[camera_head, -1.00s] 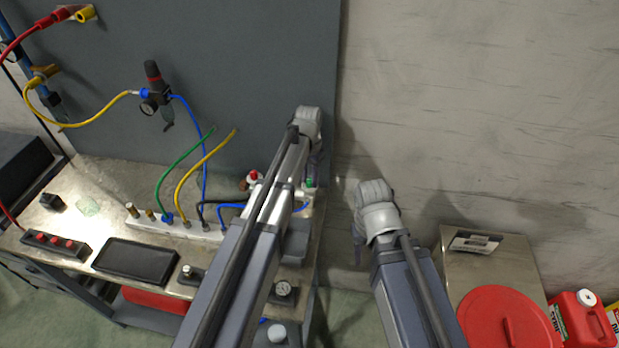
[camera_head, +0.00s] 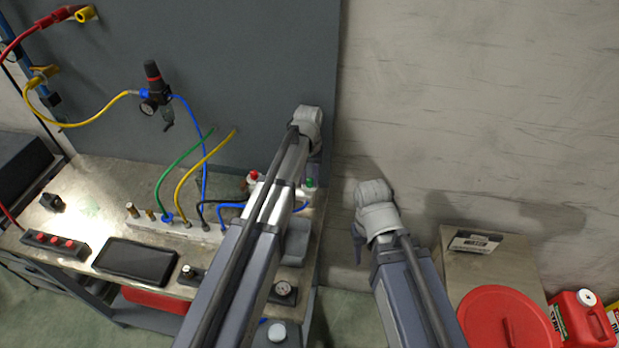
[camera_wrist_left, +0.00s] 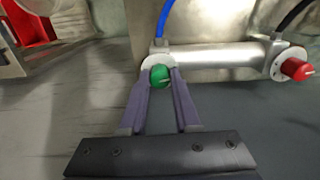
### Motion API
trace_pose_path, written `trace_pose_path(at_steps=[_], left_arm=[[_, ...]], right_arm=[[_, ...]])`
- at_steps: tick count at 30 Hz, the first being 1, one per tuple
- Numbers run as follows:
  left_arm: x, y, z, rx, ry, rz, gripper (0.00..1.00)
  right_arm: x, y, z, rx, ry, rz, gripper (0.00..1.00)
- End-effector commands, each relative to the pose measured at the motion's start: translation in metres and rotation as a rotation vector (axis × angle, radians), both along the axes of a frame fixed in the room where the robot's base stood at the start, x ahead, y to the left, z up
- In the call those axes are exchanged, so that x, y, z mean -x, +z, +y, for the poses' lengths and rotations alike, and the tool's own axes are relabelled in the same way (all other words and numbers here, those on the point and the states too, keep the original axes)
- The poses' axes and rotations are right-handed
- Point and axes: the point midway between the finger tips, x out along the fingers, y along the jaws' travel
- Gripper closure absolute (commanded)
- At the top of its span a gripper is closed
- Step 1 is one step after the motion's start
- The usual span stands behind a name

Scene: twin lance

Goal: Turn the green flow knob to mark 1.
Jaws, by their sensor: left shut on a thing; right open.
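The green flow knob (camera_wrist_left: 160,77) sits at the left end of a silver cylinder (camera_wrist_left: 215,56) in the left wrist view, with a pale pointer line on its face. My left gripper (camera_wrist_left: 161,73) is shut on the knob, one finger on each side. The mark numbers cannot be read. In the head view the green knob (camera_head: 309,183) shows just below my left gripper, whose fingers are largely hidden. My right gripper (camera_head: 358,245) is open and empty, to the right of the bench, in front of the wall.
A red knob (camera_wrist_left: 296,69) is at the cylinder's other end. Blue, black, green and yellow hoses run to a white manifold (camera_head: 150,225) on the bench. A red lid (camera_head: 503,320) lies far right.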

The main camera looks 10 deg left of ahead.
Motion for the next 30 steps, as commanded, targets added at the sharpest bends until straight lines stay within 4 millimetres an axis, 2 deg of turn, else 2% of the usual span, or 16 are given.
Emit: trace_pose_path(at_steps=[7,8,15,25,30], left_arm=[[0.000,0.000,0.000,0.000,-0.001,0.000,1.00],[0.000,0.000,0.000,0.000,-0.001,0.000,0.67],[0.000,0.000,0.000,0.000,-0.001,0.000,0.40],[0.000,0.001,0.000,0.000,-0.001,0.000,0.39],[0.000,0.011,0.000,0.000,-0.001,0.000,0.39]], right_arm=[[0.000,0.000,0.000,0.000,0.000,0.000,0.50],[0.000,0.000,0.000,0.000,0.000,0.000,0.50],[0.000,0.000,0.000,0.000,0.000,0.000,0.50],[0.000,0.002,0.000,0.000,0.000,0.000,0.50],[0.000,0.011,0.000,0.000,0.000,0.000,0.50]])
